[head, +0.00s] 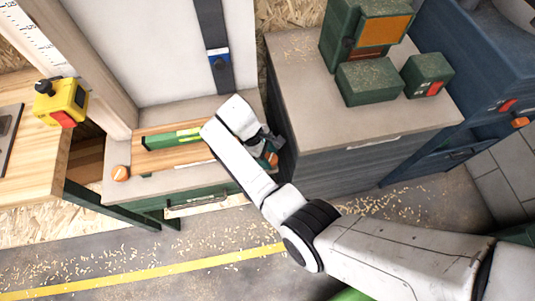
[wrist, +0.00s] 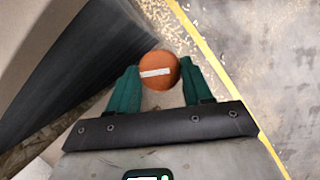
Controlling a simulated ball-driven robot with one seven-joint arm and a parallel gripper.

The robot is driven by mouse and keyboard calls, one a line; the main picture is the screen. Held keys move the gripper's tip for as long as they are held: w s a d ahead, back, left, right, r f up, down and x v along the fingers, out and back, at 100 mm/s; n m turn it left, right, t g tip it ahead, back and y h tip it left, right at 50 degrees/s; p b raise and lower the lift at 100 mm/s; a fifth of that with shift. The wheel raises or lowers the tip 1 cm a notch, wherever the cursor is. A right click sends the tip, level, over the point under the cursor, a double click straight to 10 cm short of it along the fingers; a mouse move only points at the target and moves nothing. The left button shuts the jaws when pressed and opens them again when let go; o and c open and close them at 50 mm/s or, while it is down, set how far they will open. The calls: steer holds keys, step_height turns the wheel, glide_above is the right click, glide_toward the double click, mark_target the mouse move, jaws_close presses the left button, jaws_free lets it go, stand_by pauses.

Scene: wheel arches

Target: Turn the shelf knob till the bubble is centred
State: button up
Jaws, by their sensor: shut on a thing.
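An orange round knob (wrist: 158,70) with a white stripe sits between the teal fingers of my gripper (wrist: 158,88) in the wrist view. My gripper is shut on it, and the stripe lies nearly level across the picture. In the head view my gripper (head: 268,156) is at the right end of the wooden shelf (head: 160,158), with a bit of orange showing at its fingers. A green spirit level (head: 172,138) lies along the shelf, its right end hidden by my arm. The bubble is too small to make out.
A grey-topped cabinet (head: 350,125) with green boxes (head: 372,82) stands close to the right of my gripper. A wooden bench (head: 30,150) with a yellow device (head: 66,102) is at the left. The floor in front, with wood shavings and a yellow line, is open.

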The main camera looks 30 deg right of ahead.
steer(key=m, duration=0.1)
steer(key=m+y, duration=0.1)
steer(key=m, duration=0.1)
steer(key=shift+w+d+r+m+g, duration=0.1)
steer(key=shift+w+m+g, duration=0.05)
steer(key=shift+m+g, duration=0.15)
steer(key=shift+d+m+y+p, duration=0.15)
steer(key=shift+m+y+p, duration=0.45)
steer(key=shift+m, duration=1.2)
steer(key=o, duration=1)
steer(key=shift+o, duration=0.2)
steer(key=v, duration=1)
steer(key=shift+w+r+g, duration=0.25)
steer(key=shift+w+g, duration=0.05)
steer(key=shift+w, duration=0.05)
